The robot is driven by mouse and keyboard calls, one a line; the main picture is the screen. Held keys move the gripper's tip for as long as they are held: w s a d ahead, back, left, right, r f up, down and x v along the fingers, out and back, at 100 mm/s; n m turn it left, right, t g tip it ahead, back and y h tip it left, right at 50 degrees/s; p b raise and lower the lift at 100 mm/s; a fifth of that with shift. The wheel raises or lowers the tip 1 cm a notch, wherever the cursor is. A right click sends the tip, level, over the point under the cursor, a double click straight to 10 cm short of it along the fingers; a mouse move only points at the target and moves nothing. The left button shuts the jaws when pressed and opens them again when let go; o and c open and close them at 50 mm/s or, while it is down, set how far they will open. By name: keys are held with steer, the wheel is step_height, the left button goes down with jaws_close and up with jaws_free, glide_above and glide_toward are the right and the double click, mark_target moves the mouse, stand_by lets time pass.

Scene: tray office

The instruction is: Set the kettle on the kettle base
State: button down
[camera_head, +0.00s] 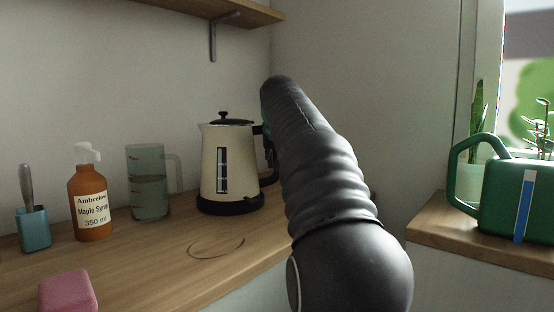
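The cream kettle (212,165) with a black lid and a dark level window stands upright at the back of the wooden counter. A black round kettle base (230,206) shows directly under its body. I cannot tell whether the kettle is fully seated on it. The kettle's dark handle is on its right side, partly hidden behind my arm. My arm reaches up and forward just right of the kettle. My gripper's fingers are hidden behind the arm near the handle, so their state and any hold on the handle do not show.
Left of the kettle are a clear measuring jug (149,190), an orange maple syrup bottle (90,200), a blue holder (34,230) and a pink block (67,292). A thin dark loop (216,255) lies in front. A green watering can (515,205) stands at right. A shelf (215,10) hangs above.

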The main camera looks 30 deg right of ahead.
steer(key=c, duration=1)
jaws_free()
steer(key=shift+r, duration=0.2)
steer(key=p+v, duration=0.1)
steer(key=v, duration=1.1)
steer(key=shift+p, duration=0.3)
steer(key=shift+f, duration=0.15)
